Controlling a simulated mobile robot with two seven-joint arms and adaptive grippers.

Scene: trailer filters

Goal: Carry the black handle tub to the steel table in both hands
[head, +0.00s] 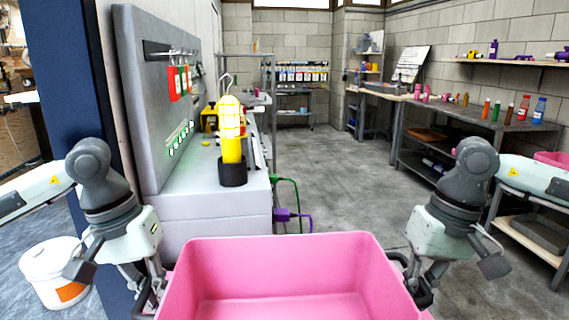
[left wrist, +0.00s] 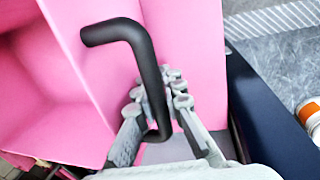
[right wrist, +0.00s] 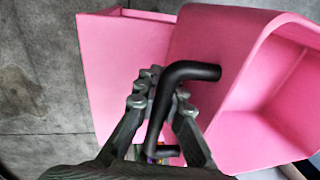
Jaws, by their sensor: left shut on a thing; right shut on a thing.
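A pink tub (head: 280,250) with black handles on its two sides is at the bottom middle of the head view, its near part cut off. The visible part of its inside is empty. My left gripper (head: 150,295) is shut on the left black handle (left wrist: 145,60), at the tub's left side. My right gripper (head: 422,285) is shut on the right black handle (right wrist: 180,75), at its right side. A long grey-topped metal-framed table (head: 480,120) stands along the right wall; I cannot tell whether it is the steel table.
A white bucket (head: 52,270) is on the floor at left. Open concrete floor (head: 345,185) lies ahead. Bottles (head: 523,107) stand on the right table.

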